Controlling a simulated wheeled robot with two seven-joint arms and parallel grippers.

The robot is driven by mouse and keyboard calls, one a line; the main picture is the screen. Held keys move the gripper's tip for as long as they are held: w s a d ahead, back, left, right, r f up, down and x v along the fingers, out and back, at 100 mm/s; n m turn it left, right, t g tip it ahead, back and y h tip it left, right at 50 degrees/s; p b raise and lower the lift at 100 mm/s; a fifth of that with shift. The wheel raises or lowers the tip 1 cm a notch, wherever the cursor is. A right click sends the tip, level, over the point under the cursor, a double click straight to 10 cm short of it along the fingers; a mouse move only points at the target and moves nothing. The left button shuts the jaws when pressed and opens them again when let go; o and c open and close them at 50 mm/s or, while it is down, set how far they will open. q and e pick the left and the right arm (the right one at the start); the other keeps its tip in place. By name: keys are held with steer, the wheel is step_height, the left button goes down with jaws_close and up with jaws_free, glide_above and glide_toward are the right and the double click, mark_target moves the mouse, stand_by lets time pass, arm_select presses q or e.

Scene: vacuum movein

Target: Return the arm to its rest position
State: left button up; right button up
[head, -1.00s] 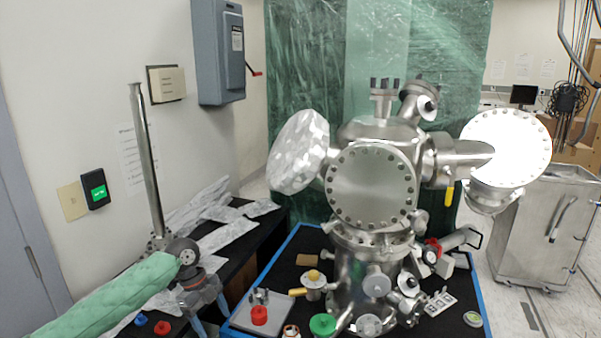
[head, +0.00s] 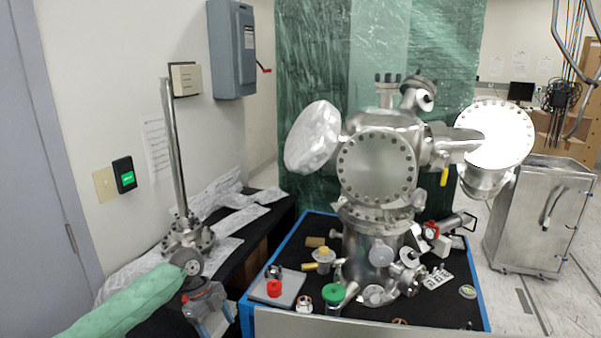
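My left arm in its pale green sleeve comes in from the lower left. My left gripper (head: 215,320) hangs at its end, pointing down, low in the view. Its two blue-grey fingers are apart with nothing visible between them; the tips are near the bottom edge. It is in front of the black bench, left of the blue-edged table (head: 247,308). A steel flange with a tall thin tube (head: 176,150) stands upright on the bench just behind my wrist. My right arm and gripper are not in view.
A steel vacuum chamber (head: 376,165) stands on the blue-edged table, with small parts around it, including a red cap (head: 274,288) and a green-topped part (head: 335,291).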

arm_select(q)
steer(key=s+d+f+n+t, duration=0.1)
steer(key=s+d+f+n, duration=0.25)
steer(key=f, duration=0.55)
steer(key=s+d+f+n+t, duration=0.15)
steer(key=s+f+n, duration=0.3)
steer(key=f, duration=0.55)
steer(key=s+d+f+n+t, duration=0.1)
steer(key=s+d+f+n, duration=0.25)
steer(key=f, duration=0.55)
steer(key=s+a+f+n+y, duration=0.1)
steer(key=s+f+n, duration=0.2)
steer(key=s+f, duration=0.3)
steer(key=s+a+f+n+y, duration=0.1)
steer(key=s+f+n, duration=0.2)
steer(key=s+f, duration=0.4)
steer(key=s+a+f+n+y, duration=0.1)
steer(key=s+f, duration=0.5)
steer(key=s, duration=1)
steer(key=shift+s+a+f+n, duration=0.15)
steer(key=shift+a+f+n, duration=0.25)
steer(key=shift+n, duration=0.85)
steer(key=shift+r, duration=0.1)
